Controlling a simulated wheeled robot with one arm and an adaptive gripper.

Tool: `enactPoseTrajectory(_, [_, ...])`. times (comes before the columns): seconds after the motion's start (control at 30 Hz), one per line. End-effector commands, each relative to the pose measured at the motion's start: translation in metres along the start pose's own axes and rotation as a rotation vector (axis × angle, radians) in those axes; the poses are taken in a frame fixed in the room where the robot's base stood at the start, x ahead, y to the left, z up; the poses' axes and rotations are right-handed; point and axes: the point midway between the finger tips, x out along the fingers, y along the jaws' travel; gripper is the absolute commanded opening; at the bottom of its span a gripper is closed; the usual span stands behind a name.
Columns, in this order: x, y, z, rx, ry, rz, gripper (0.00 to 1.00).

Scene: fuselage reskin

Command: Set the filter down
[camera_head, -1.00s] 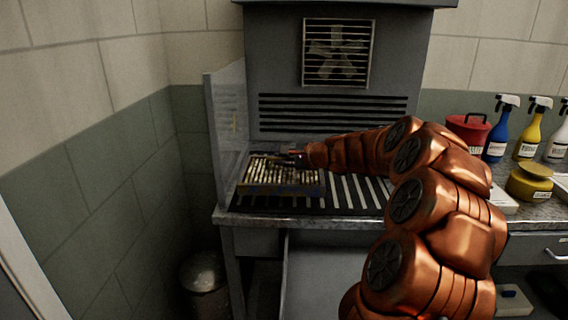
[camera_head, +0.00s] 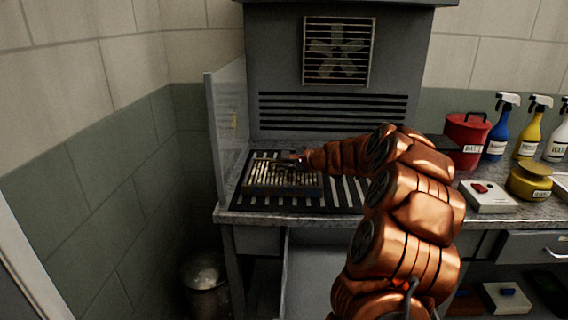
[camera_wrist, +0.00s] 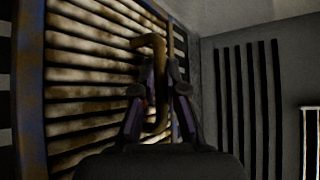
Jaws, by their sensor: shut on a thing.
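The filter (camera_head: 262,181) is a flat rectangular panel with pale, dirt-stained ribs and a dark frame. In the head view it is flat over the left part of the black slatted grate; I cannot tell whether it touches the grate. A bent brass-coloured handle (camera_wrist: 151,44) stands out from its face. My gripper (camera_wrist: 158,88) is shut on this handle, with a finger on each side of it. In the head view my gripper (camera_head: 299,160) is at the filter's back right, and the ribbed face (camera_wrist: 88,85) fills the left of the wrist view.
The slatted grate (camera_head: 345,193) is bare to the right of the filter. A clear side panel (camera_head: 228,130) stands at the left, and a grey vented wall with a fan (camera_head: 338,50) at the back. A red canister (camera_head: 467,138) and spray bottles stand at the right.

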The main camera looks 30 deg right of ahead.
Motion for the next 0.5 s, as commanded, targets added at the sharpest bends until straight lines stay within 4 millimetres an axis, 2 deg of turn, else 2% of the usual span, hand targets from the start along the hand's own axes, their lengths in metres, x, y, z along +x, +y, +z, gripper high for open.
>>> enactPoseTrajectory(0.3, [0.0008,0.0016,-0.0007,0.0,0.0,-0.001,0.0])
enactPoseTrajectory(0.33, [0.0007,0.0015,-0.0007,0.0,0.0,0.0,0.13])
enactPoseTrajectory(0.5, [0.0005,0.0014,-0.0008,0.0,0.001,0.0,0.31])
